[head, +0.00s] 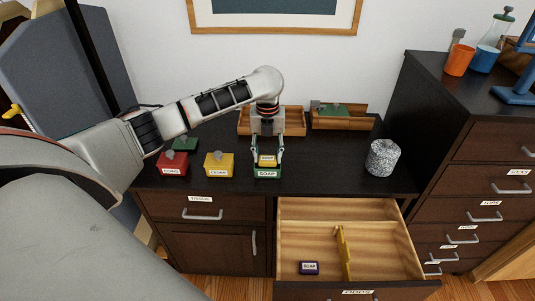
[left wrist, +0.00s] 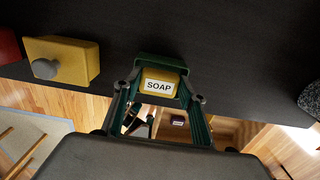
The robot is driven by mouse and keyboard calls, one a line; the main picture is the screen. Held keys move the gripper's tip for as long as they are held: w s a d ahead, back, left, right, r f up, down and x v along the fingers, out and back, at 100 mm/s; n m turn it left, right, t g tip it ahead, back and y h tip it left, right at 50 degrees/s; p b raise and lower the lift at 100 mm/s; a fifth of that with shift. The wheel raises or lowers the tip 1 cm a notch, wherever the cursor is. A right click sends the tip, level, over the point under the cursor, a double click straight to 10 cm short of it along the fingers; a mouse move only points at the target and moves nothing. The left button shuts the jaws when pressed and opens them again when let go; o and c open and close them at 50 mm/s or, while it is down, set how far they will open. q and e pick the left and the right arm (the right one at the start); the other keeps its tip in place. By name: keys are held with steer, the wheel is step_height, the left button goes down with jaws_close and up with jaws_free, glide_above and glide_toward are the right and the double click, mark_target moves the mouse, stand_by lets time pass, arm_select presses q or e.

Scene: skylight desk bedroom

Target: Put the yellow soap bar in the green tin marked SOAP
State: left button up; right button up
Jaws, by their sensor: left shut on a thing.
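The yellow soap bar (head: 267,161) is held between the fingers of my left gripper (head: 268,157), which is shut on it. The green tin marked SOAP (head: 267,174) stands on the dark dresser top, directly beneath the bar in the head view. The tin's green rim (left wrist: 160,64) shows behind the bar in the left wrist view. I cannot tell whether the bar's lower edge is inside the tin or just above it. My right gripper is not in view.
A yellow tin (head: 219,165) and a red tin (head: 172,164) stand to the left. A speckled grey canister (head: 383,158) stands right. Wooden trays (head: 290,121) lie behind. The open drawer (head: 383,264) below holds a dark purple soap box (head: 309,268) and a yellow divider (head: 343,252).

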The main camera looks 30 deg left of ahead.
arm_select(q)
steer(key=shift+f, duration=0.15)
steer(key=o, duration=1.2)
steer(key=c, duration=0.3)
steer(key=shift+r+p, duration=1.45)
steer(key=shift+p, duration=0.5)
steer(key=shift+r, duration=2.75)
